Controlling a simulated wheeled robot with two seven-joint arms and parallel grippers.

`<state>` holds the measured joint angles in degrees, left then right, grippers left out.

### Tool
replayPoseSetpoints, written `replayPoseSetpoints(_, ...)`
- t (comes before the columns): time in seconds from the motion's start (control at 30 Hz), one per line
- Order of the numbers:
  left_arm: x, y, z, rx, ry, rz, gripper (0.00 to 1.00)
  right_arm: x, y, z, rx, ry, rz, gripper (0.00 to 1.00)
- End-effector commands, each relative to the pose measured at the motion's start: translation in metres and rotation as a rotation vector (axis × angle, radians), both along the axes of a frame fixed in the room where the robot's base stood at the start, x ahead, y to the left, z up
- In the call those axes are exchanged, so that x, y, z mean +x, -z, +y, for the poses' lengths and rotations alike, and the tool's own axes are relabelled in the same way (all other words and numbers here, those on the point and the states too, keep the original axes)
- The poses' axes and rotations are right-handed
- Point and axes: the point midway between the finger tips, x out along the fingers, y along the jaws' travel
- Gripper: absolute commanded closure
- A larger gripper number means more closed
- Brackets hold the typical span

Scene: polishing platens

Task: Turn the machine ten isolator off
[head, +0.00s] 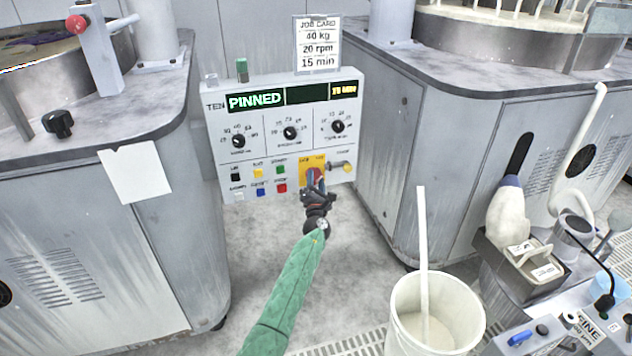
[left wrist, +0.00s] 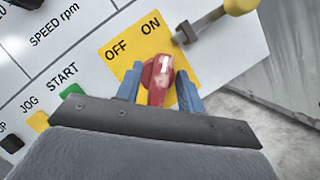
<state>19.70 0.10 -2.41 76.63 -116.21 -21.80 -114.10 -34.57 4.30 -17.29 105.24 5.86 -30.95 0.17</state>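The machine ten isolator is a red rotary handle (left wrist: 158,78) on a yellow plate (left wrist: 120,52) marked OFF and ON, at the lower right of the grey control panel (head: 285,160). Its white mark points up and slightly right in the left wrist view, leaning to the ON side. My left gripper (head: 316,188) is at the handle, partly hiding it in the head view. In the left wrist view its blue fingers (left wrist: 160,92) stand either side of the handle, with narrow gaps showing. A metal pin with a yellow knob (left wrist: 215,20) sits beside ON. My right gripper is out of view.
The panel display (head: 290,97) reads PINNED and 15 MIN. Coloured buttons (head: 259,181) lie left of the isolator. Grey machine cabinets stand on both sides. A white bucket (head: 436,318) with a stick stands in front at the right. The floor below the panel is clear.

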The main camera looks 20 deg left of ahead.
Motion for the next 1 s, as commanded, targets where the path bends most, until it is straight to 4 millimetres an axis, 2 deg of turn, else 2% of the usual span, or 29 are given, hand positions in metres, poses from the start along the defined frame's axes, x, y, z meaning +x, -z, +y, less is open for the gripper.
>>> replayPoseSetpoints(0.33,0.0034,-0.001,0.0011,0.0,0.0,0.0,0.62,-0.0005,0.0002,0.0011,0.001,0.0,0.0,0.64)
replayPoseSetpoints(0.37,0.0034,-0.001,0.0011,0.0,0.0,0.0,0.66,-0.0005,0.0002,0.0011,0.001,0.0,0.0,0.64)
replayPoseSetpoints(0.53,0.0032,-0.0009,0.001,-0.001,0.0,0.0,0.99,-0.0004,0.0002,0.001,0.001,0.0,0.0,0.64)
replayPoseSetpoints(1.0,0.0032,0.0004,0.0004,-0.018,0.002,-0.012,1.0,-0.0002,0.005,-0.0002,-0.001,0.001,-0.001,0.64)
